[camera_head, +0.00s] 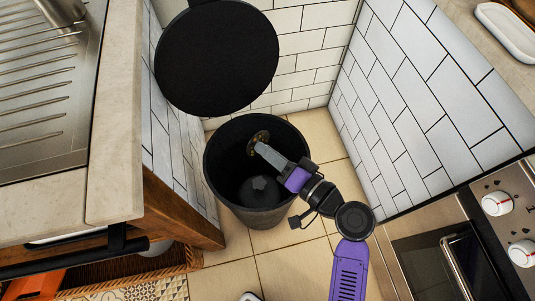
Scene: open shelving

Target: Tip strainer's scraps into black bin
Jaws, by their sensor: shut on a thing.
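The black bin (211,170) stands open on the tiled floor, its round black lid (217,57) raised behind it. My gripper (261,150) reaches over the right rim into the bin's mouth. It is shut on the small round strainer (257,139), which shows as a brownish disc near the back inner wall. The strainer appears tilted, within the bin's opening; whether it touches the wall I cannot tell. A dark, lumpy thing (260,190) shows lower inside the bin; I cannot tell what it is. Whether scraps are in the strainer is too small to see.
A counter (118,120) with a metal sink drainer (45,95) is at left. White-tiled walls (440,95) close in behind and at right. An oven with knobs (497,203) is at lower right.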

